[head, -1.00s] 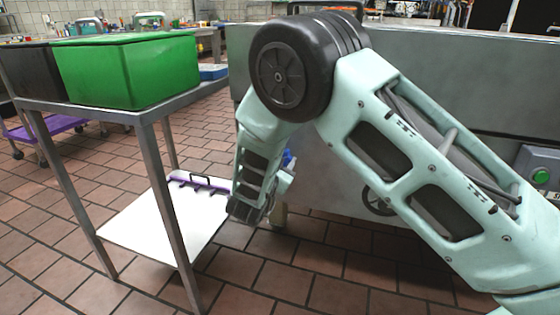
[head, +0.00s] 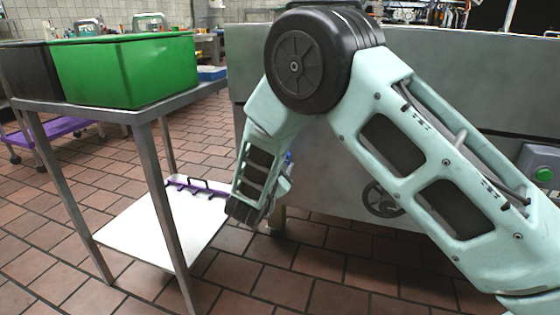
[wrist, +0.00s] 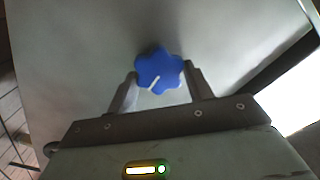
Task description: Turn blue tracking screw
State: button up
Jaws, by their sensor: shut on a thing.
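The blue tracking screw (wrist: 160,68) is a lobed knob with a white line on its face. In the wrist view it sits between my two gripper fingers against a grey metal surface. Its white line points toward the lower left. My gripper (wrist: 161,84) is shut on the knob, one finger on each side. In the head view only a small bit of blue (head: 288,157) shows beside my wrist; the fingers are mostly hidden behind my arm.
The large grey metal machine (head: 330,175) stands right behind my gripper, with a green button (head: 544,174) at its right. At left a metal table (head: 140,112) holds a green bin (head: 127,72), and its white lower shelf (head: 150,235) is near my gripper.

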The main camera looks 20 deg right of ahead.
jog(key=shift+f, duration=0.1)
jog(key=o, duration=1)
jog(key=shift+s+a, duration=0.1)
jog(key=shift+s, duration=0.05)
jog(key=p+v, duration=0.4)
jog(key=v, duration=1.3)
